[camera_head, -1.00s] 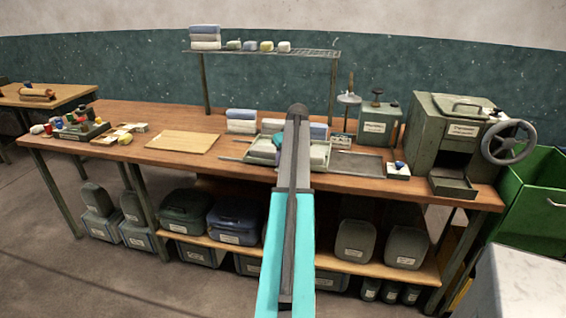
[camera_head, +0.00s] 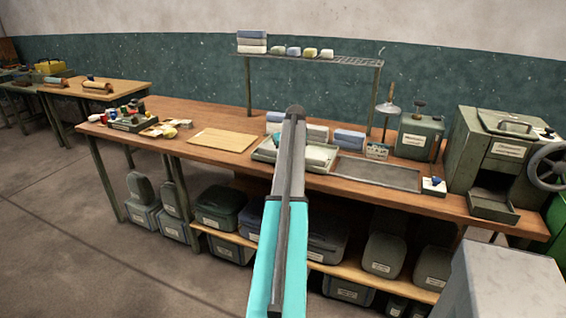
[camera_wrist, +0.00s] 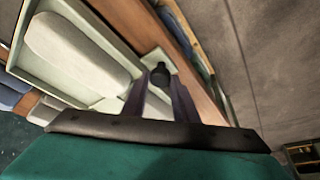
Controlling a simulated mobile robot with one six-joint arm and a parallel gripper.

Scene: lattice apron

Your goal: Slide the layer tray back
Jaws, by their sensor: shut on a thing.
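The layer tray (camera_head: 263,157) is a shallow pale green tray on the bench, partly hidden behind my arm in the head view. My gripper (camera_wrist: 159,82) is shut on this knob, one finger on each side. My gripper's tips are hidden behind my arm in the head view.
A dark flat plate (camera_head: 378,173) lies bare right of the tray. A wooden board (camera_head: 224,140) lies close on its left. Folded blue and white stacks (camera_head: 349,139) stand behind it. A shelf rack (camera_head: 330,59) rises at the back; a grey-green machine (camera_head: 500,150) stands right.

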